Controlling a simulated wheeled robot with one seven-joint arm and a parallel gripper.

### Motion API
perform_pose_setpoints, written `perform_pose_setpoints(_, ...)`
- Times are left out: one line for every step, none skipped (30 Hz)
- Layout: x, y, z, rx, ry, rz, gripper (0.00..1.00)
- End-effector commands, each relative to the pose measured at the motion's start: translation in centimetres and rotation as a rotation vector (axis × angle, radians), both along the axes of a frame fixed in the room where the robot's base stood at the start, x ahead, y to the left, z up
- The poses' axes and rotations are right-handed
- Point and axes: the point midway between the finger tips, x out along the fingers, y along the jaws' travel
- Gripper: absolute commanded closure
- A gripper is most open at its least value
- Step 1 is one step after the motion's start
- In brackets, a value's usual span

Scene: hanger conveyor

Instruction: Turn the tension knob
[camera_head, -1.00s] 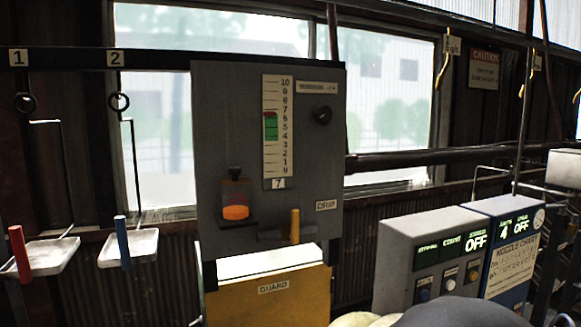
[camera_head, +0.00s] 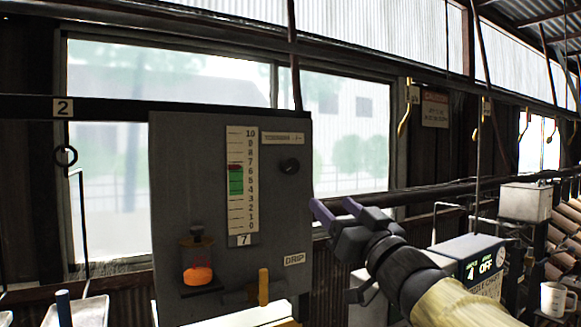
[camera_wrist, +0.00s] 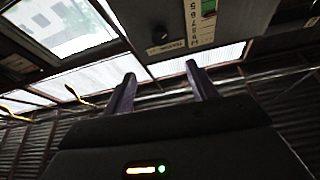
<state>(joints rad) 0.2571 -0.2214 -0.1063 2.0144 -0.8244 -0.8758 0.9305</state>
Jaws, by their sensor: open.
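The tension knob (camera_head: 290,166) is a small black round knob at the upper right of a grey panel (camera_head: 215,135), under the tension label (camera_head: 284,139). It also shows in the wrist view (camera_wrist: 159,34), at the top, upside down. Left of it is a vertical scale (camera_head: 241,180) marked 0 to 10, with a green band and a red mark near 7. My gripper (camera_head: 335,208) is open and empty, below and right of the knob, apart from it. In the wrist view its two purple fingers (camera_wrist: 160,85) stand apart with nothing between them.
Below the scale are an orange-filled drip cup (camera_head: 197,272) and a yellow lever (camera_head: 263,287). A dark horizontal rail (camera_head: 440,180) runs right of the panel. Hooks hang above.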

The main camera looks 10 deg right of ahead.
Motion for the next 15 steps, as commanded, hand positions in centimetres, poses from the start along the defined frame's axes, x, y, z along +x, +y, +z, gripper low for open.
perform_pose_setpoints(-0.1,0.1,0.2,-0.001,-0.006,0.006,0.43)
perform_pose_setpoints(-0.1,0.1,0.2,-0.002,-0.006,0.008,0.43)
perform_pose_setpoints(-0.1,0.2,0.2,-0.001,-0.006,0.008,0.43)
perform_pose_setpoints(-0.1,0.2,0.2,-0.001,-0.005,0.007,0.43)
perform_pose_setpoints(-0.1,0.2,0.1,-0.001,-0.005,0.007,0.43)
perform_pose_setpoints(-0.1,0.2,0.1,0.000,-0.005,0.007,0.43)
perform_pose_setpoints(-0.1,0.2,0.1,-0.001,-0.004,0.007,0.43)
perform_pose_setpoints(-0.1,0.2,0.1,-0.001,-0.004,0.007,0.43)
perform_pose_setpoints(0.0,0.2,0.1,0.000,-0.004,0.006,0.43)
perform_pose_setpoints(0.0,0.2,0.2,0.000,-0.004,0.006,0.43)
perform_pose_setpoints(0.1,0.2,0.2,-0.001,-0.003,0.006,0.43)
perform_pose_setpoints(0.3,0.2,0.3,-0.001,-0.003,0.006,0.43)
perform_pose_setpoints(0.5,0.2,0.4,0.000,-0.003,0.005,0.43)
perform_pose_setpoints(0.7,0.3,0.5,-0.001,-0.002,0.005,0.43)
perform_pose_setpoints(1.0,0.4,0.7,0.001,-0.001,0.004,0.43)
